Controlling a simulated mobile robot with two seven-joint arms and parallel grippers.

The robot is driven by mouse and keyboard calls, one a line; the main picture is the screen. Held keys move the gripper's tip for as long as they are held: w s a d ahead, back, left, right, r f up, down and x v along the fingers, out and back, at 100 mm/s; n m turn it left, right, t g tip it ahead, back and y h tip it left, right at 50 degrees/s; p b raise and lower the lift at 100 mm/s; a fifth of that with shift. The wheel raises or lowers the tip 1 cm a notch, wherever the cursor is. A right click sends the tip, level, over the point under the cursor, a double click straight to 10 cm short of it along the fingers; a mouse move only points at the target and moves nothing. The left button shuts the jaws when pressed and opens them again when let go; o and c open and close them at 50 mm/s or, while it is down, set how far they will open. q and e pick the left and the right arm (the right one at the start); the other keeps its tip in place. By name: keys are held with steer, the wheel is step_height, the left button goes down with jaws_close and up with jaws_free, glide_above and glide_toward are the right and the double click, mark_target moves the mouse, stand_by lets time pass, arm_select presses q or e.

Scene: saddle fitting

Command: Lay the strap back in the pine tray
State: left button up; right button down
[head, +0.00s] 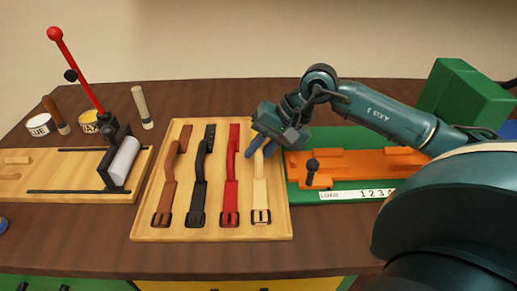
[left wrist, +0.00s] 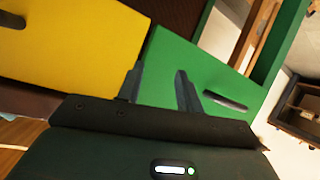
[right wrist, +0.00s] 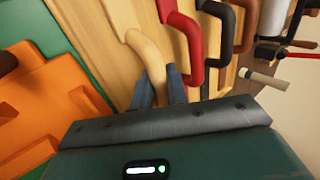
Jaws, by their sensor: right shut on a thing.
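The pine tray (head: 145,229) lies on the bench in the head view, with brown (head: 168,190), black (head: 200,182), red (head: 231,185) and cream (head: 260,192) straps side by side. The cream strap is in the rightmost place, its buckle towards the front edge. My right gripper (head: 257,148) is shut on its far end; in the right wrist view the cream strap (right wrist: 147,52) curves up between the fingers (right wrist: 160,90). I cannot tell whether its whole length rests on the tray. My left gripper (left wrist: 159,85) is open and empty, in front of the drawer fronts.
An orange fixture (head: 355,163) on a green base (head: 300,194) stands close to the right of the tray. A wooden press with a red lever (head: 78,65) stands on the left, near tins and wooden-handled tools. A green box (head: 465,95) is at the back right.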

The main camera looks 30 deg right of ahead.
steer(key=shift+f, duration=0.2)
steer(key=c, duration=1.4)
jaws_free()
steer(key=shift+r, duration=0.15)
steer(key=shift+r, duration=0.2)
steer(key=shift+b+v, duration=0.75)
steer(key=shift+v, duration=5.15)
